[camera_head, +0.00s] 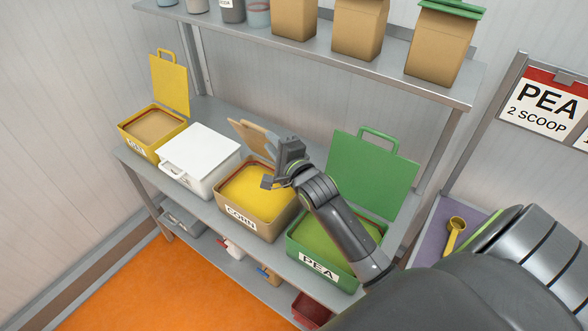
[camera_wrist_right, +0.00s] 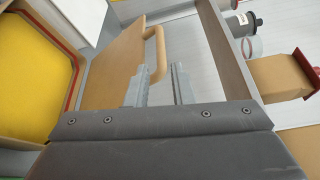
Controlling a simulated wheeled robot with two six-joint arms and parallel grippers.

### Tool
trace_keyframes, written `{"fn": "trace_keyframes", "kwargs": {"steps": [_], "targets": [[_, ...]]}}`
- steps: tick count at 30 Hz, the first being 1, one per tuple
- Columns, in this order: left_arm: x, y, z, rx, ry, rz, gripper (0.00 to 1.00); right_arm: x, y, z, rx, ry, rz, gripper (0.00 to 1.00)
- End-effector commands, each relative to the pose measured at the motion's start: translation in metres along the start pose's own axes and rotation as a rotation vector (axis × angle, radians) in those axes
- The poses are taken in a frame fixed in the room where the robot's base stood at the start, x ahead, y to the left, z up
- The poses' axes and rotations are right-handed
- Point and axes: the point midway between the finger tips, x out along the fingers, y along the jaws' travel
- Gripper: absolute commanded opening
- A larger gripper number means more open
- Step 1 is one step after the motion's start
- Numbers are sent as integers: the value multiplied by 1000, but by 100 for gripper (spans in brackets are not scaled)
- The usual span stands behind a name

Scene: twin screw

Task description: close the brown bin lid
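The brown bin (camera_head: 262,228), labelled CORN, stands on the shelf with yellow contents inside. Its brown lid (camera_head: 252,137) is raised and tilted at the back of the bin, partly hidden by my right gripper (camera_head: 272,178). In the right wrist view the lid (camera_wrist_right: 112,68) shows its loop handle (camera_wrist_right: 157,52) at its edge. My right gripper (camera_wrist_right: 158,84) has its fingers apart with nothing between them. The handle is just beyond the fingertips, in line with the gap; I cannot tell whether they touch. My left gripper is not in view.
To the left are a shut white bin (camera_head: 203,155) and an open yellow bin (camera_head: 152,143). To the right is an open green bin (camera_head: 320,268) labelled PEA, its lid (camera_head: 375,170) upright. An upper shelf (camera_head: 330,62) with bags and jars runs above the bins.

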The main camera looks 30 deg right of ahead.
Motion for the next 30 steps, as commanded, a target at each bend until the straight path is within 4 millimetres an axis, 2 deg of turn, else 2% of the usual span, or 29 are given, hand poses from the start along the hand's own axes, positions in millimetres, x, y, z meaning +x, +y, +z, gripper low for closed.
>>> {"fn": "trace_keyframes", "kwargs": {"steps": [9, 15, 21, 29, 30], "targets": [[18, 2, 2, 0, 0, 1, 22, -59, 3, -1, -2, 1, 1, 22], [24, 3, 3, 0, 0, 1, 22, -88, 2, -1, -1, 1, 2, 22], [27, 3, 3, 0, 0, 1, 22, -100, 0, 0, -1, 0, 0, 22], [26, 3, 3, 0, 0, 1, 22, -101, 0, 0, -1, 0, 1, 22], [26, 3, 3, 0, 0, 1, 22, -101, 0, 0, -1, 0, 1, 19]]}}
